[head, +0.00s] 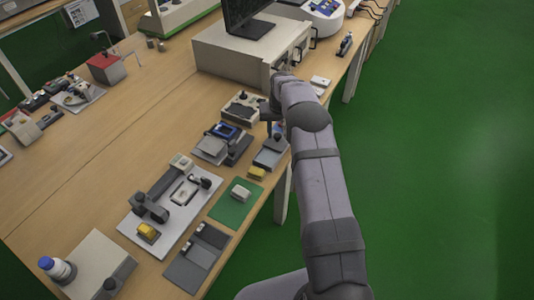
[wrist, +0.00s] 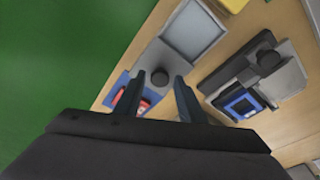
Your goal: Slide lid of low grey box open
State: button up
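A low grey box (head: 268,158) lies near the table's right edge, below my gripper (head: 273,128). In the wrist view the low grey box (wrist: 192,35) shows a pale, shallow panel at one end. A round dark knob (wrist: 159,77) stands on its other, grey end. My gripper (wrist: 161,85) is open, its two dark fingers apart. The knob appears between the fingertips in the wrist view; I cannot tell whether either finger touches it. The fingers hide part of the box's near end.
A blue tray with a red item (wrist: 127,92) lies beside the knob end. A grey device with a blue panel (head: 226,131) stands to the left. A yellow block (head: 257,173) lies in front of the box. Green floor (head: 440,150) is open beyond the table's right edge.

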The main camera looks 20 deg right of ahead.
aim_at(278, 137)
jog(key=shift+r+p, duration=1.2)
jog(key=shift+r, duration=0.95)
jog(key=shift+s+a+r, duration=0.15)
jog(key=shift+r, duration=0.1)
jog(key=s+a+r+n, duration=0.1)
jog(key=s+a+r, duration=0.2)
jog(key=s, duration=0.5)
jog(key=s+a+r+g, duration=0.1)
jog(key=s+a+r, duration=0.2)
jog(key=s, duration=0.6)
jog(key=s+a+r+n, duration=0.1)
jog(key=s+a+r, duration=0.2)
jog(key=s, duration=0.5)
jog(key=s+a+f+n+g, duration=0.1)
jog(key=s, duration=1.2)
jog(key=shift+s+a+y, duration=0.25)
jog(key=shift+s+y, duration=0.05)
